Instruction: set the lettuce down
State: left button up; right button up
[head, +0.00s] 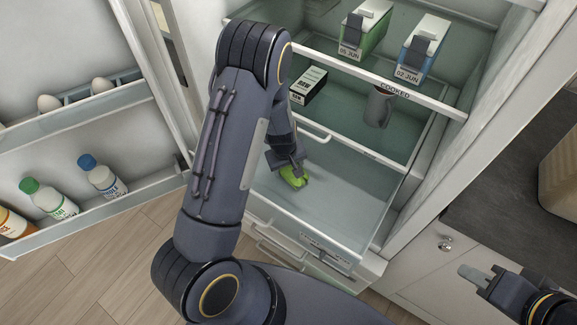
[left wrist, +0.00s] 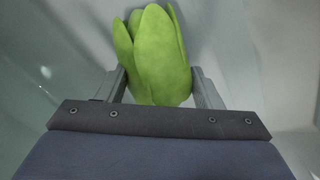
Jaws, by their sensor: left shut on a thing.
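The lettuce (head: 294,177) is a small bright green head with pointed leaves. It is low inside the fridge's open clear drawer (head: 345,185). My left gripper (head: 288,168) reaches down into the drawer and is shut on the lettuce. In the left wrist view the lettuce (left wrist: 153,55) sits between the two fingers, with pale drawer surfaces around it. I cannot tell whether the lettuce touches the drawer floor. My right gripper (head: 474,277) is at the lower right, outside the fridge, in front of the cabinet; I cannot tell its jaw opening.
Dated green (head: 366,32) and blue (head: 421,50) cartons stand higher. The open door (head: 100,205) at left holds bottles and eggs. The drawer floor right of the lettuce is clear.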

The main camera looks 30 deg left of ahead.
aim_at(285, 173)
pick_arm(q)
jog(key=o, duration=1.5)
jog(key=shift+f, duration=0.1)
jog(key=shift+r, duration=0.35)
jog(key=s+d+r+m+t+h+p, duration=0.15)
jog(key=s+r, duration=0.45)
jog(key=r, duration=0.7)
jog(key=s+d+r+m+t+h+p, duration=0.1)
jog(key=s+d+r+m+h, duration=0.15)
jog(key=s+r, duration=0.75)
jog(key=s+r+m, duration=0.1)
jog(key=s+r, duration=0.3)
jog(key=s+r+m+t, duration=0.1)
jog(key=s+r+m, duration=0.1)
jog(key=s+r, duration=0.1)
jog(key=shift+s+a+r+m+y, duration=0.1)
jog(key=shift+s+r+m+y, duration=0.2)
jog(key=shift+s+r, duration=0.15)
jog(key=shift+w, duration=0.1)
